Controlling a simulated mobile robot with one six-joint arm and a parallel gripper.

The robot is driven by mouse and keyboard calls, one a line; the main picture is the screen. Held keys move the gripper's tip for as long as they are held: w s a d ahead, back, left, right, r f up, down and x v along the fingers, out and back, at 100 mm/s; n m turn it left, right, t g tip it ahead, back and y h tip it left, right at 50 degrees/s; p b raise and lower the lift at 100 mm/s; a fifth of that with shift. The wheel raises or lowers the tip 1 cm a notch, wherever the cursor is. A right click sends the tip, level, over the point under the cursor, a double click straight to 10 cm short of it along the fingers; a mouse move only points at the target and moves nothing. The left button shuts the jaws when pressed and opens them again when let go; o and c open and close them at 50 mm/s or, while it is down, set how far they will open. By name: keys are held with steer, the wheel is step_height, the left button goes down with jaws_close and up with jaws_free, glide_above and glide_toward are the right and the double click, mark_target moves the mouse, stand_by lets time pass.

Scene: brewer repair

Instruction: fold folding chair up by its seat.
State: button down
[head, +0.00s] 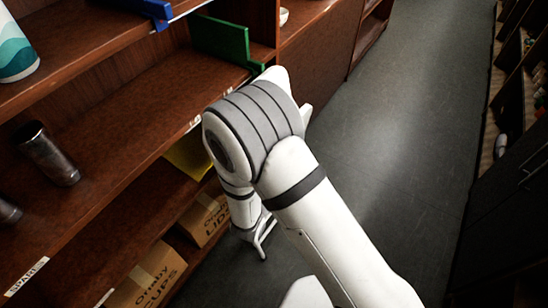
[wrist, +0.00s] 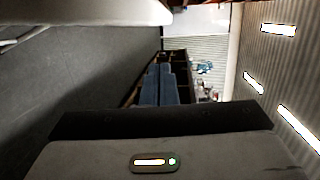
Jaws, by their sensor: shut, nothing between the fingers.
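No whole folding chair shows in either view.
Brown shelves (head: 110,120) stand at the left, with a dark cylinder (head: 48,152), a green board (head: 220,40) and cardboard boxes (head: 148,280). The grey aisle floor (head: 400,130) is clear. Dark cabinets (head: 510,190) line the right side.

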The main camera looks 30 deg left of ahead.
steer(key=w+d+f+m+g+h+b, duration=0.1)
steer(key=w+d+f+m+g+b, duration=0.15)
steer(key=d+g, duration=0.3)
steer(key=w+d+f+m+g+h+b, duration=0.1)
steer(key=d+f+g, duration=0.3)
steer(key=d+g, duration=0.15)
steer(key=s+r+n+g+y+b, duration=0.1)
steer(key=s+r+g+y+b, duration=0.25)
steer(key=r+y, duration=0.8)
steer(key=w+a+f+g+h, duration=0.1)
steer(key=a+f, duration=0.2)
steer(key=a, duration=0.9)
steer(key=shift+a+f, duration=0.4)
